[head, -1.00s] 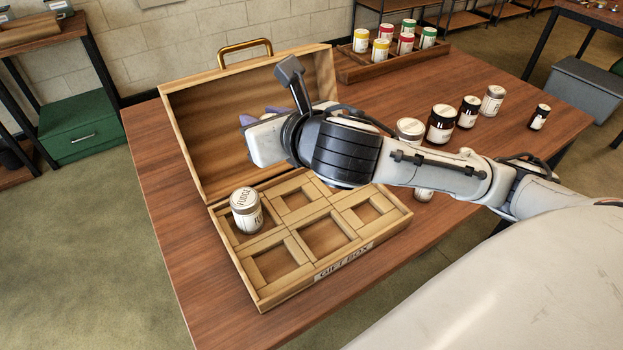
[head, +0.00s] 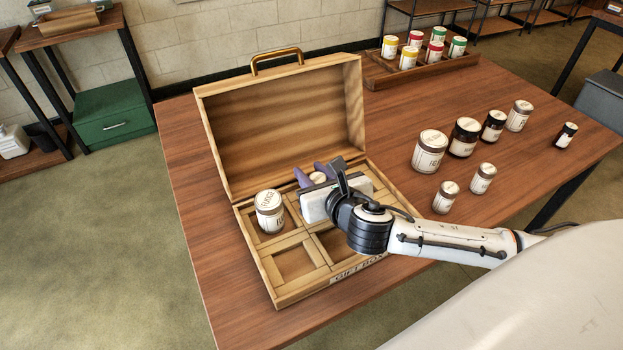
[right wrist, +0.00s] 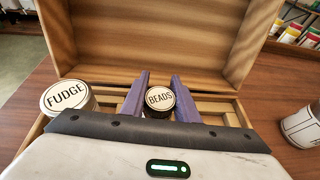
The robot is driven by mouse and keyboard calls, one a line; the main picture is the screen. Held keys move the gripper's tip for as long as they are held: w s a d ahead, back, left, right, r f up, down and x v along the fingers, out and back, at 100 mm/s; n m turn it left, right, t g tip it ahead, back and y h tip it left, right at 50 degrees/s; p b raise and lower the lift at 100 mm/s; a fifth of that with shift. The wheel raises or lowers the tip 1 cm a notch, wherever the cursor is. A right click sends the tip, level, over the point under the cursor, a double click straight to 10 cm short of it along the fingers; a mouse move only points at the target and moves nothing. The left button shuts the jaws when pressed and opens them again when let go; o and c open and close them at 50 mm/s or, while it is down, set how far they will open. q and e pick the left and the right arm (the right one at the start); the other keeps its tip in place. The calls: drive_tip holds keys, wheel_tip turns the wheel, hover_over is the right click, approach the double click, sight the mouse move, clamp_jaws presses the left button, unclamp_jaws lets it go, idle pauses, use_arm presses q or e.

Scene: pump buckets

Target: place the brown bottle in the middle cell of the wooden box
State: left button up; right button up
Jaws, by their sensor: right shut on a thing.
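The open wooden box (head: 281,283) stands on the table with its lid raised at the back and a grid of cells. My right gripper (head: 312,174) is over the back middle cell, its purple fingers shut on a small dark bottle with a white lid. The lid (right wrist: 159,97) reads BEADS in the right wrist view, between the fingers (right wrist: 160,82). The bottle's lower part is hidden, so I cannot tell whether it touches the cell floor. My left gripper is not in view.
A white FUDGE jar (head: 269,211) fills the back left cell, beside my gripper. Several jars, including a dark one (head: 464,138), stand on the table at right. A wooden tray (head: 423,72) of colored jars is at the back. The front left cell (head: 296,262) is empty.

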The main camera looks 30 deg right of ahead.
drive_tip(key=shift+f, duration=0.7)
drive_tip(key=shift+f, duration=0.1)
drive_tip(key=o, duration=1.1)
drive_tip(key=shift+s+r, duration=0.2)
drive_tip(key=shift+s, duration=0.1)
drive_tip(key=v, duration=1.1)
drive_tip(key=shift+s+p, duration=0.2)
drive_tip(key=shift+p, duration=0.1)
